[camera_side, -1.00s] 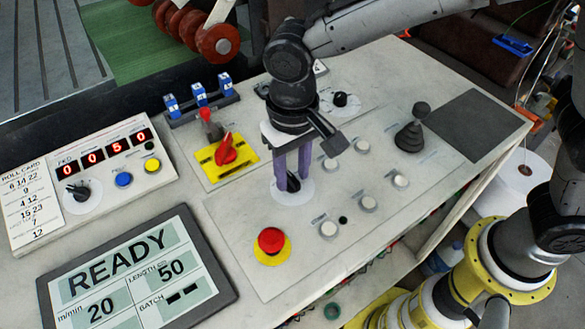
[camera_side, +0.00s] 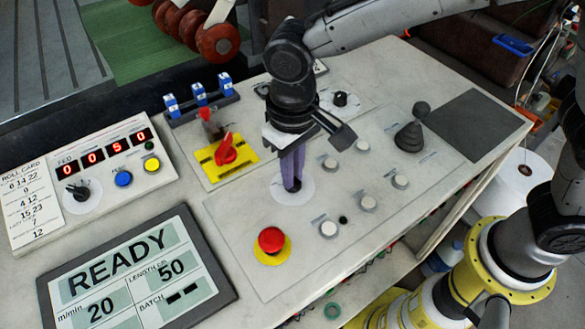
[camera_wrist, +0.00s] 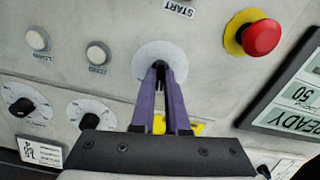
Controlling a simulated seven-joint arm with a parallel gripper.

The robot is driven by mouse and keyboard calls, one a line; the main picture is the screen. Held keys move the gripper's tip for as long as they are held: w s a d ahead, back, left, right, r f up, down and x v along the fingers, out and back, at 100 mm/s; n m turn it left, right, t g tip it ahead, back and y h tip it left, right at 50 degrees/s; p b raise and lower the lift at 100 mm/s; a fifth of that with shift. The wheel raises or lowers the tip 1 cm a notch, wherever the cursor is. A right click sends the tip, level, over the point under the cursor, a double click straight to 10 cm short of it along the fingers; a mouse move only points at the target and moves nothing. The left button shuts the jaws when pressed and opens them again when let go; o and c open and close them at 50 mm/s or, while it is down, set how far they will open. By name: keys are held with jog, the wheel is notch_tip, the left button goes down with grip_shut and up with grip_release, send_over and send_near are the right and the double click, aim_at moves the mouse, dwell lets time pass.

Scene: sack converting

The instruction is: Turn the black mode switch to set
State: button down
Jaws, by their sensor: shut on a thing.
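The black mode switch (camera_wrist: 160,76) is a small knob on a round white dial (camera_side: 304,194) in the middle of the panel; the dial also shows in the wrist view (camera_wrist: 158,52). My gripper (camera_side: 292,184) points down onto it, its two purple fingers shut on the knob from both sides, as the wrist view also shows (camera_wrist: 161,70). The fingers hide most of the knob, so which way its pointer faces cannot be told. I cannot read the dial's markings.
A red mushroom button (camera_side: 271,240) stands nearby. A red handle on a yellow plate (camera_side: 226,152) is to the left. Several white buttons (camera_side: 368,203) and a black joystick (camera_side: 409,138) lie to the right. The READY screen (camera_side: 130,270) is at front left.

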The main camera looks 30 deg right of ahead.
jog(key=n, duration=0.6)
jog(key=shift+n, duration=0.4)
dwell(0.4)
jog(key=c, duration=0.9)
grip_release()
jog(key=shift+r, duration=0.1)
notch_tip(320, 180, up, 14)
jog(key=shift+f, duration=0.15)
